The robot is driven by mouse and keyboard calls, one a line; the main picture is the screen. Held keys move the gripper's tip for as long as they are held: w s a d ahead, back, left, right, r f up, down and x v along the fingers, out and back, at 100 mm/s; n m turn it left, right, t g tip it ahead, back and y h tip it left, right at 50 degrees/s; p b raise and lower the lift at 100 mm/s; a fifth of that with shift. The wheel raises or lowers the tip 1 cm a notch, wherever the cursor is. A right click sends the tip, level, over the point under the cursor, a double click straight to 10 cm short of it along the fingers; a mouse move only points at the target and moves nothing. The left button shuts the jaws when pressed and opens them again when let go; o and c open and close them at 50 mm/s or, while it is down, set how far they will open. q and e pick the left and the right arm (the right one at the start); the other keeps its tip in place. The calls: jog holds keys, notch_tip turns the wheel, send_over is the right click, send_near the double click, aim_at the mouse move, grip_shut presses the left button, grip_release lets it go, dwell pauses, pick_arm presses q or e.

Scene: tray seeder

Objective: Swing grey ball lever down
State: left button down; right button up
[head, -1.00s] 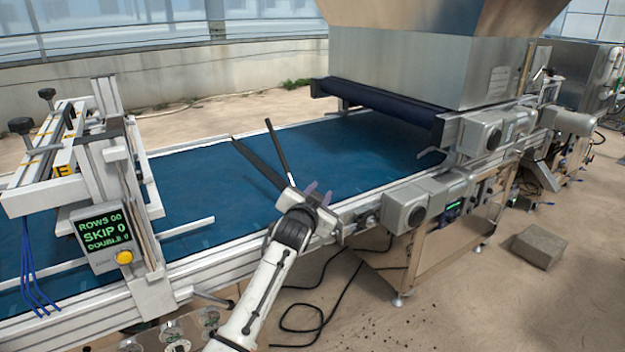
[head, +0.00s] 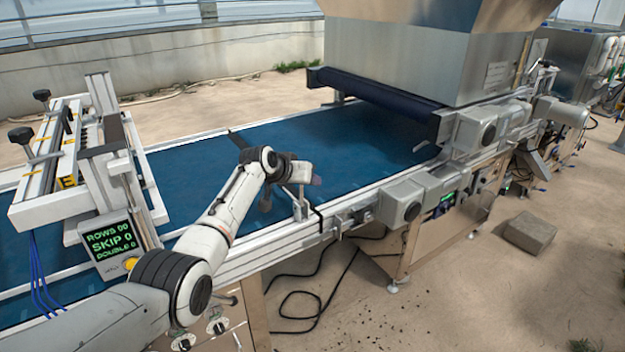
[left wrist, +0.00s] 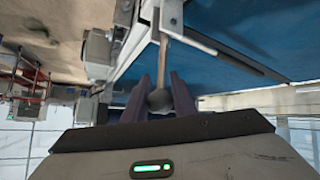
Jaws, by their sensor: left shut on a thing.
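In the left wrist view, my left gripper (left wrist: 160,96) is shut on the dark grey ball (left wrist: 159,101) at the end of a pale lever rod (left wrist: 163,55). The ball sits between the two purple fingers, and the rod runs away from it toward the conveyor's side rail. In the head view, my left gripper (head: 311,180) is over the near edge of the blue belt (head: 350,145). My wrist and the gripper body hide the ball there. My right gripper is not in view.
A frame with a counter display (head: 108,240) stands over the belt at left. A steel hopper (head: 400,65) stands over the far right end. Grey boxes (head: 400,200) line the near rail.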

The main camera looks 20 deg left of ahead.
pick_arm(q)
jog(key=shift+w+a, duration=0.1)
dwell(0.5)
jog(key=c, duration=1.5)
grip_release()
jog(key=shift+o, duration=0.2)
jog(key=shift+a+r, duration=0.1)
jog(key=shift+p+v, duration=0.55)
jog(key=shift+v, duration=0.25)
jog(key=v, duration=0.8)
jog(key=shift+r+p, duration=0.25)
jog(key=shift+p, duration=0.1)
jog(key=shift+a, duration=0.15)
